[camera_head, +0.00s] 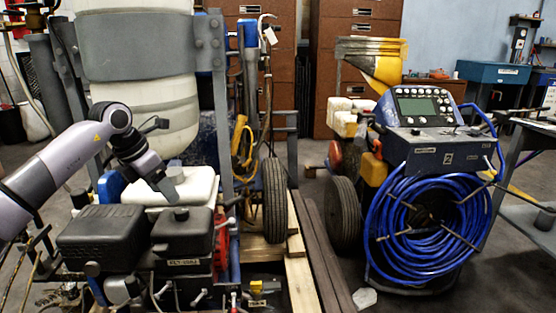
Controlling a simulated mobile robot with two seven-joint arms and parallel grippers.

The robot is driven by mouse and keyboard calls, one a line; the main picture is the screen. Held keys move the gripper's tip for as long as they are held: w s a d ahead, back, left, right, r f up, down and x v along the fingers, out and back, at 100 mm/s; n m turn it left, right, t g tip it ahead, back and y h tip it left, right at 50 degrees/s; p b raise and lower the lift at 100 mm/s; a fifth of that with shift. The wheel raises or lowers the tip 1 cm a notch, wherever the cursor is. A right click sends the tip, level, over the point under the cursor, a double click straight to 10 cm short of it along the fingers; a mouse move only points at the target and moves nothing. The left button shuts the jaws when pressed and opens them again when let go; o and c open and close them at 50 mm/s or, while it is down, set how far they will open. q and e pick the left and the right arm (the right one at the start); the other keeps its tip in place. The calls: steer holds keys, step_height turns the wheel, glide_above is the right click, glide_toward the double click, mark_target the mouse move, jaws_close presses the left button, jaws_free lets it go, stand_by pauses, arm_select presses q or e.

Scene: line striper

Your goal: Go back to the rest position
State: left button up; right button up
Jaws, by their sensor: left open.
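My left arm comes in from the left edge and bends down at the elbow. My left gripper (168,190) is open, over the engine of the line striper, close to a white tank (190,187) and the black engine covers (100,232). Whether it touches anything there I cannot tell. Nothing shows between its fingers. My right gripper is not in view.
A large white drum (140,70) with a grey band stands behind the engine. A machine with a coiled blue hose (430,235) stands at right. A grey table (530,220) is at the right edge.

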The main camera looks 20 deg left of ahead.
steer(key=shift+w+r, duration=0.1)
